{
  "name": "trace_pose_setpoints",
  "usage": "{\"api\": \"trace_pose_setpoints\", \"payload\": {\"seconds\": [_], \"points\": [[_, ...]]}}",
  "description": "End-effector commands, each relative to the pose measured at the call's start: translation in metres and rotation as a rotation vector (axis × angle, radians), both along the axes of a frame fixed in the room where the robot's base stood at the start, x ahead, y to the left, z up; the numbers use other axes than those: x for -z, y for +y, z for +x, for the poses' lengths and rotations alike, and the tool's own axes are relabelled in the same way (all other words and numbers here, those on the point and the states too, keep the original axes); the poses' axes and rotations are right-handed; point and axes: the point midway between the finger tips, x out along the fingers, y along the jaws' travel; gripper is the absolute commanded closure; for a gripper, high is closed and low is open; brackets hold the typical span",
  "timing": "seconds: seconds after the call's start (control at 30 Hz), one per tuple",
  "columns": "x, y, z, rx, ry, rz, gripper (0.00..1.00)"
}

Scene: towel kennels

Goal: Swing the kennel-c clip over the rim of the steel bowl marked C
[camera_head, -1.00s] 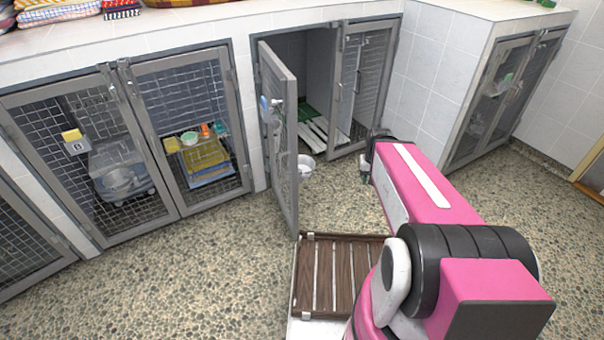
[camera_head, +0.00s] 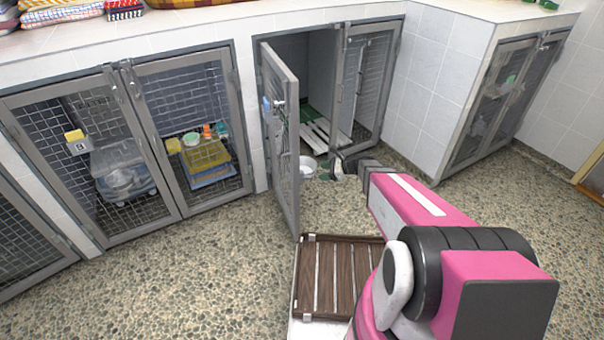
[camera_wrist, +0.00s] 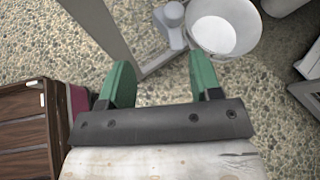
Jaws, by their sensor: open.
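The pale round bowl (camera_wrist: 226,26) shows at the top of the wrist view, and in the head view (camera_head: 306,167) beside the open kennel door (camera_head: 284,150). Its C mark does not show. A light grey fitting (camera_wrist: 172,18), which looks like the clip, sits between the door's frame and the bowl in the wrist view. I cannot tell whether it is over the rim. My gripper (camera_wrist: 162,72) has two green fingers spread apart with nothing between them. It is a little short of the bowl and fitting, touching neither.
A wooden slatted platform (camera_head: 340,275) lies left of my gripper in the wrist view. The open kennel (camera_head: 315,100) holds a slatted board. Shut mesh kennels (camera_head: 190,130) stand left. The pebbled floor (camera_head: 200,270) is clear in front of them.

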Motion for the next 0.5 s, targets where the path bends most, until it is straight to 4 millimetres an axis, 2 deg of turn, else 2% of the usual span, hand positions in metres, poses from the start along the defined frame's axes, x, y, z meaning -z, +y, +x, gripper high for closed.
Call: {"api": "trace_pose_setpoints", "payload": {"seconds": [0.03, 0.1, 0.27, 0.5], "points": [[0.007, 0.003, 0.01, 0.036, 0.037, 0.04, 0.42], [0.008, 0.005, 0.015, 0.073, 0.073, 0.081, 0.42], [0.012, 0.012, 0.02, 0.099, 0.101, 0.111, 0.42], [0.025, 0.043, 0.027, 0.096, 0.1, 0.109, 0.42]]}}
